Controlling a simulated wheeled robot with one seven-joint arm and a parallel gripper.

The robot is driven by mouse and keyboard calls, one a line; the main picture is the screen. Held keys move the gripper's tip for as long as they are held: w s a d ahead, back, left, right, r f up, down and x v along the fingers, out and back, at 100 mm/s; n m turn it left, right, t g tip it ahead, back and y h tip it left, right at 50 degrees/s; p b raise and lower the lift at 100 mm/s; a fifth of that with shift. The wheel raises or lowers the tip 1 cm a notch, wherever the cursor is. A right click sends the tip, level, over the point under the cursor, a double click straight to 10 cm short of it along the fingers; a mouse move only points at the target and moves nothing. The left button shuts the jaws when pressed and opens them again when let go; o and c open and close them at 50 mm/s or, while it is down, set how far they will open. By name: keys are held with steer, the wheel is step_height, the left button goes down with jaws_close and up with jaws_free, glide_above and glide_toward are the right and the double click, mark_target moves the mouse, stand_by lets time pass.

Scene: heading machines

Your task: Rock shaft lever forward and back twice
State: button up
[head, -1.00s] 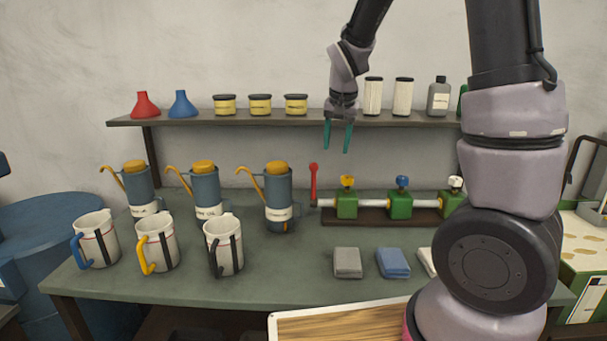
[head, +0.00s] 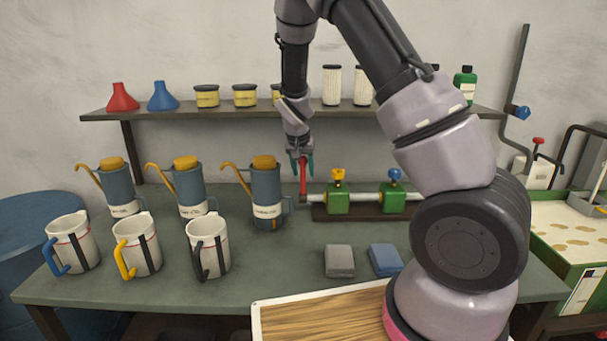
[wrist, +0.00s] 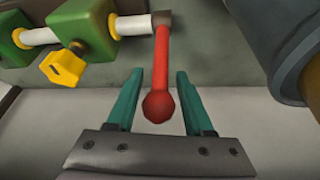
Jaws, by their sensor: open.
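The red shaft lever (head: 303,180) stands upright at the left end of the pale shaft (head: 363,197). In the wrist view the lever (wrist: 162,65) has a round red knob, which lies between the teal fingers of my gripper (wrist: 161,103). The fingers are open, with a gap on each side of the lever. In the head view my gripper (head: 301,165) is at the top of the lever, pointing down. Green bearing blocks (head: 338,198) with yellow and blue caps carry the shaft. The right end of the shaft is hidden behind my arm.
A blue oil can (head: 266,197) stands close left of the lever; its side also shows at the right in the wrist view (wrist: 290,50). White mugs (head: 208,247) stand in front. Grey and blue cloths (head: 339,261) lie on the bench. The shelf (head: 220,112) runs behind.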

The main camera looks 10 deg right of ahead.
steer(key=shift+x, duration=0.85)
jaws_close()
stand_by(0.8)
